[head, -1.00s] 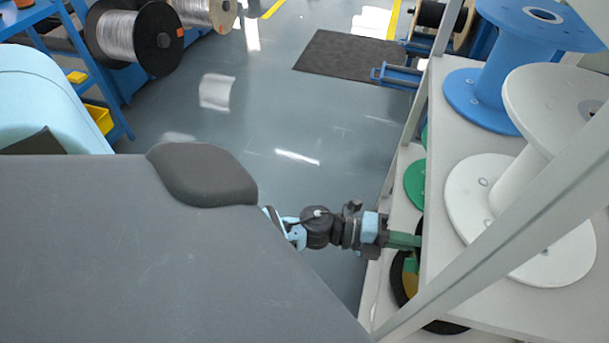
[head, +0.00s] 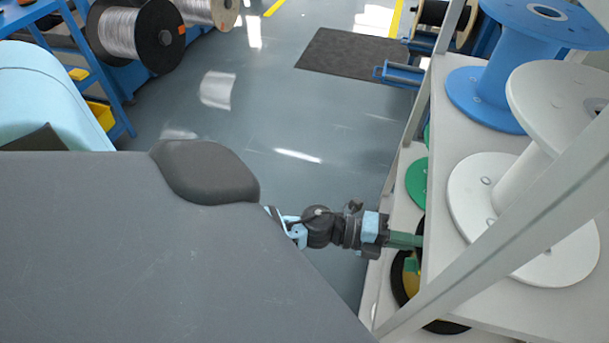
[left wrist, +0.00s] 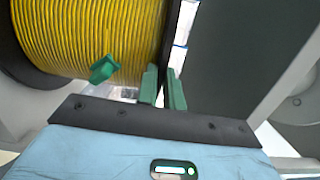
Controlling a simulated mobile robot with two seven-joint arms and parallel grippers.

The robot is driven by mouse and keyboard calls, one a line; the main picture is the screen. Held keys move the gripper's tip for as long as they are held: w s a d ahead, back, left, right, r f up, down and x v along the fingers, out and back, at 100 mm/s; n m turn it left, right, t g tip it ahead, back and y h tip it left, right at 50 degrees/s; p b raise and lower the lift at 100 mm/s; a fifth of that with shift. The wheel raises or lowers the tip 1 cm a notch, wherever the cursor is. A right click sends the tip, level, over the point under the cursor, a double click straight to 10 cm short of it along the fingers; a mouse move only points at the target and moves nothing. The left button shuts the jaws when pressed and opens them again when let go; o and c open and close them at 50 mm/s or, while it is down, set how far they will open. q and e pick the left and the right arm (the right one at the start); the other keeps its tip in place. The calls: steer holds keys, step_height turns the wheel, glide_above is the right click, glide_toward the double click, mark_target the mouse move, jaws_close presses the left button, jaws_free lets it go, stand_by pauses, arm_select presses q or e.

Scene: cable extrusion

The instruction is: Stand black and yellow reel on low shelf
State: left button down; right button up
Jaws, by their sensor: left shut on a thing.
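The black and yellow reel (head: 411,285) is at the lower shelf, partly hidden under the upper shelf in the head view. My left gripper (head: 405,240) reaches in from the left. Its green fingers (left wrist: 163,88) are shut on the flange's edge, one on each side. A small green piece (left wrist: 103,68) lies against the winding. The low shelf (head: 371,290) is white; I cannot tell whether the reel rests on it. My right gripper is out of view.
The upper shelf holds a blue reel (head: 505,85) and a white reel (head: 510,200). A green reel (head: 416,184) is on the low shelf behind. A slanting white shelf post (head: 490,240) stands close to the reel.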

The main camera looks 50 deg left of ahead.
arm_select(q)
steer(key=c, duration=1.5)
jaws_free()
steer(key=shift+o, duration=0.2)
steer(key=v, duration=0.8)
steer(key=shift+s+r, duration=0.25)
steer(key=shift+s, duration=0.05)
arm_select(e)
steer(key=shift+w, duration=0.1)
arm_select(q)
steer(key=shift+w+f, duration=0.1)
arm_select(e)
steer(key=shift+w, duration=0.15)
